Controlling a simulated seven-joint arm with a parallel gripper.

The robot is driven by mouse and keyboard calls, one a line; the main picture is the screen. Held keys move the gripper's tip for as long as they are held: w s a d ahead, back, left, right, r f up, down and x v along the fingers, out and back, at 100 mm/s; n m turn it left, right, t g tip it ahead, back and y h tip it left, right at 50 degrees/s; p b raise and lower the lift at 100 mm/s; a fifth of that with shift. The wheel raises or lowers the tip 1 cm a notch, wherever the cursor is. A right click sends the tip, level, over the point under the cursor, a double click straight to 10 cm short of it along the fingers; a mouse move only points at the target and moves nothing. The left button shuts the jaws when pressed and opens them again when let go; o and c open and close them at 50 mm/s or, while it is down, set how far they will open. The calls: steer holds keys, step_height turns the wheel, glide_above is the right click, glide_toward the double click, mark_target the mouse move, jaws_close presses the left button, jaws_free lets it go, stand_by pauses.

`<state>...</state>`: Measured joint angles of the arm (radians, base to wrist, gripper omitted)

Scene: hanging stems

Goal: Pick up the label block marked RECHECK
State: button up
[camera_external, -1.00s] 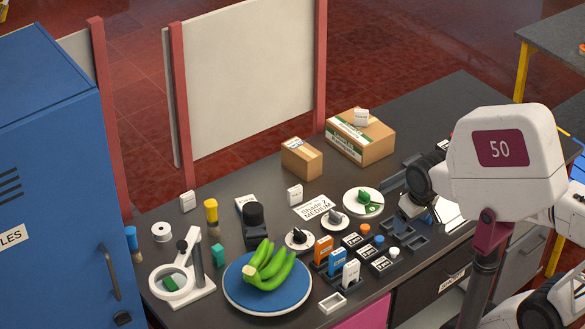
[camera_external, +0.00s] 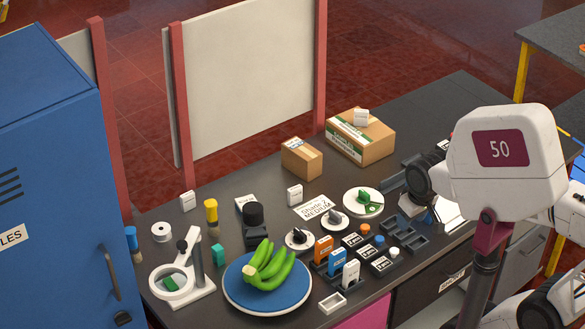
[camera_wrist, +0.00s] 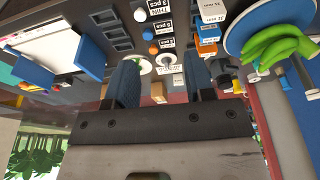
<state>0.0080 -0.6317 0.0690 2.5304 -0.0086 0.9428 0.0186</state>
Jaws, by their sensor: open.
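Several small label blocks show, but I cannot read RECHECK on any. In the external view, one white block (camera_external: 188,201) stands at the back left and another white block (camera_external: 295,194) stands mid-table. A third white block (camera_external: 361,118) lies on the large carton. An orange block (camera_external: 323,249), a blue block (camera_external: 338,262) and a white block (camera_external: 351,273) stand in a dark rack at the front. My gripper (camera_wrist: 160,88) is open and empty in the wrist view, its two dark fingers apart. In the external view it is mostly hidden, at the table's right side.
A blue plate (camera_external: 236,296) holds green bananas (camera_external: 266,265). Dark empty trays (camera_external: 404,237) lie near my arm. Free room lies along the back right.

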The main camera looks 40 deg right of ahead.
steer(key=w+a+r+m+g+y, duration=0.1)
steer(key=w+a+m+y, duration=0.15)
steer(key=w, duration=0.55)
steer(key=w+a+r+m+g+y, duration=0.1)
steer(key=w+a+r+m, duration=0.15)
steer(key=w, duration=0.55)
steer(key=m+g+y, duration=0.1)
steer(key=m+y, duration=0.5)
steer(key=m, duration=0.1)
glide_above(193, 192)
steer(key=s+d, duration=0.5)
steer(key=s, duration=0.3)
steer(key=s+d, duration=0.5)
steer(key=s, duration=0.3)
step_height(193, 192, down, 10)
steer(key=w+a+f+m+y, duration=0.1)
steer(key=w+f, duration=0.3)
steer(key=w, duration=0.1)
steer(key=w+a+f+m+y, duration=0.1)
steer(key=w+a+f+m, duration=0.1)
steer(key=w+f, duration=0.2)
steer(key=w+a+f+m+y, duration=0.2)
steer(key=w+f, duration=0.3)
steer(key=w, duration=0.1)
steer(key=shift+w+a, duration=0.15)
steer(key=shift+w, duration=0.25)
steer(key=shift+w+f, duration=0.15)
steer(key=shift+a, duration=0.15)
steer(key=shift+x, duration=1.2)
steer(key=shift+a+f, duration=0.1)
